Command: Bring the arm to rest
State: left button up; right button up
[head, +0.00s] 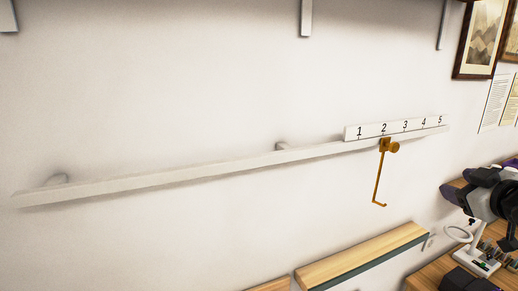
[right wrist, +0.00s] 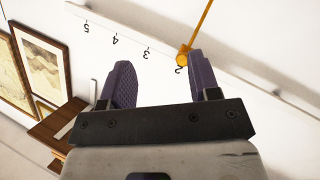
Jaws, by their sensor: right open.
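My right gripper (right wrist: 160,72) is open and empty, with its two purple fingers spread apart in the right wrist view. In the head view my right arm's dark wrist and gripper (head: 490,196) are at the right edge, well to the right of the orange hook (head: 378,175) and apart from it. The hook hangs from the white wall rail (head: 190,175) under the number 2 of the number strip (head: 395,128). In the right wrist view the hook's round knob (right wrist: 183,60) appears beyond the right-hand finger. My left gripper is not in view.
Framed prints (head: 482,38) and paper sheets (head: 495,101) are on the wall at right. A wooden ledge (head: 365,255) juts out below the rail. A white stand with a ring (head: 458,234) is on the wooden bench at lower right, below my gripper.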

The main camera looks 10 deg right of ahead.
jog(key=s+a+f+g+h, duration=0.1)
jog(key=s+a+f, duration=0.3)
jog(key=a+f, duration=0.7)
jog(key=s+a+f+g, duration=0.1)
jog(key=s+a+f, duration=0.3)
jog(key=a+f, duration=0.65)
jog(key=s+a+f+m+g+y, duration=0.1)
jog(key=s+a+f+g, duration=0.2)
jog(key=s+f, duration=0.6)
jog(key=s+a+f+m+g+y, duration=0.1)
jog(key=s+a+f+g, duration=0.15)
jog(key=s+f, duration=0.6)
jog(key=s+a+f+g+y, duration=0.2)
jog(key=s+f+g, duration=0.2)
jog(key=s+f, duration=0.55)
notch_tip(320, 180, up, 13)
jog(key=w+p, duration=0.1)
jog(key=p, duration=1.5)
jog(key=shift+w, duration=0.35)
jog(key=shift+r, duration=0.1)
